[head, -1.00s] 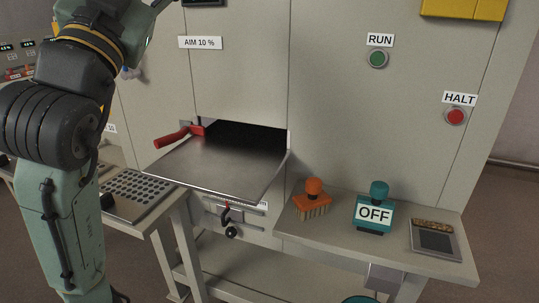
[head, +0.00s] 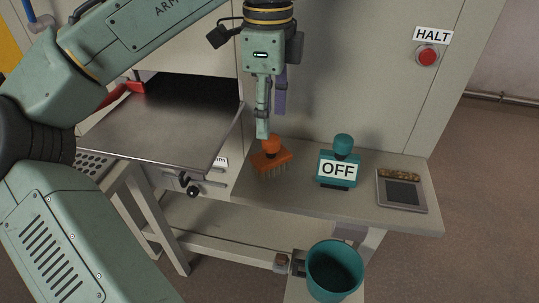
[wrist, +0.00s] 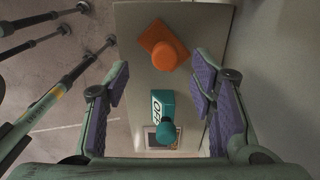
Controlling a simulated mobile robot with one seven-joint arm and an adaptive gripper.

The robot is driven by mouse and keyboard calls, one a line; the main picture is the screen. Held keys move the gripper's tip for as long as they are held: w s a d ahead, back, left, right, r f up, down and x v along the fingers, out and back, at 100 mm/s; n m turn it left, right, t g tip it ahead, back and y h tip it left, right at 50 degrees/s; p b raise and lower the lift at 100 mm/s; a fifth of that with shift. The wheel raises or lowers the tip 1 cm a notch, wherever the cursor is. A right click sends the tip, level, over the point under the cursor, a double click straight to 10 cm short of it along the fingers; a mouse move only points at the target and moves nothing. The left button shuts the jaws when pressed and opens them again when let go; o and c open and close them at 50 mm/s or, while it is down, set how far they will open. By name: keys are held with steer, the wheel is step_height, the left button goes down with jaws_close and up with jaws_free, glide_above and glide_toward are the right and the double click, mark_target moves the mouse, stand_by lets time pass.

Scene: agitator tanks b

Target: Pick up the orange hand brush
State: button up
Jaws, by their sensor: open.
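The orange hand brush (head: 271,158) stands bristles down on the left part of the pale shelf, its round knob upward. In the wrist view the brush (wrist: 164,45) is at the top centre, beyond the fingertips. My gripper (head: 271,124) points down, open and empty, just above the brush in the head view. The nearer fingertip overlaps the top of the knob in the picture; I cannot tell whether it touches. In the wrist view my gripper (wrist: 160,84) has its purple-padded fingers wide apart, with no object held.
A teal-handled block marked OFF (head: 338,167) stands right of the brush, with a shallow grey tray (head: 402,190) farther right. A metal plate (head: 165,120) juts out at the left. A teal bucket (head: 335,270) is below the shelf. The cabinet wall rises behind.

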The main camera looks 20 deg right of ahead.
mark_target(271, 138)
steer(key=shift+w+d+f+p, duration=0.15)
steer(key=shift+f+p, duration=0.2)
steer(key=shift+f, duration=1.45)
steer(key=shift+d+f+p, duration=0.15)
steer(key=shift+f+p, duration=0.15)
steer(key=shift+f, duration=1.45)
steer(key=shift+c, duration=0.5)
jaws_close()
